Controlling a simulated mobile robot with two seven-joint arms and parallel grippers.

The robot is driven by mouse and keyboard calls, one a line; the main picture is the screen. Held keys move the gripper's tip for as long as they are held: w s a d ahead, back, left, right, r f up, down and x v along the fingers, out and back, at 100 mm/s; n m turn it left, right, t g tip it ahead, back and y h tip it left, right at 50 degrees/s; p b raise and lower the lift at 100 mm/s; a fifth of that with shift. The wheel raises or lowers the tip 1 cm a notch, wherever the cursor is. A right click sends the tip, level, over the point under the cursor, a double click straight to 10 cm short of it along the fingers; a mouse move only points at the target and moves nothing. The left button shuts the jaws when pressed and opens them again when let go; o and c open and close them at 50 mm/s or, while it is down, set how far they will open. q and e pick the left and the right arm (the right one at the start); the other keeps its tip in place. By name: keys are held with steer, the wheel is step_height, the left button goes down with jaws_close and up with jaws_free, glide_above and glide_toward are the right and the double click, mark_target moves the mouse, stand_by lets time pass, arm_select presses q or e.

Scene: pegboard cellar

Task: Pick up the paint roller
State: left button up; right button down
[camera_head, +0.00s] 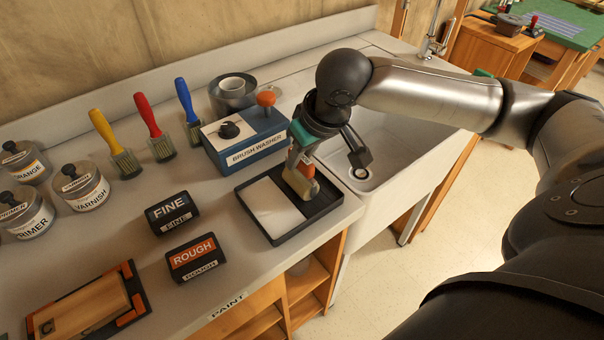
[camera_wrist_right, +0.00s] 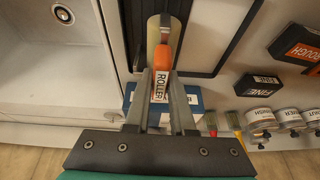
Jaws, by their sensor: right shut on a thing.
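The paint roller (camera_head: 301,186) has a pale beige sleeve and an orange handle. It is at the right side of the black paint tray (camera_head: 318,214) in the head view. In the right wrist view, the roller's orange handle (camera_wrist_right: 163,60) carries a "ROLLER" label and lies between the fingers. My right gripper (camera_head: 304,162) is above the tray, pointing down and shut on the handle; its fingers also show in the right wrist view (camera_wrist_right: 160,80). I cannot tell whether the sleeve touches the tray. My left gripper is not in view.
A blue brush washer (camera_head: 243,146) stands just behind the tray. The sink (camera_head: 395,160) is to the right. FINE (camera_head: 172,212) and ROUGH (camera_head: 195,257) blocks, brushes (camera_head: 117,145) and paint jars (camera_head: 82,186) stand to the left. The counter's front edge is close to the tray.

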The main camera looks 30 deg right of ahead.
stand_by(0.3)
step_height(320, 180, up, 20)
steer(key=p, duration=0.6)
steer(key=c, duration=1.3)
jaws_free()
jaws_close()
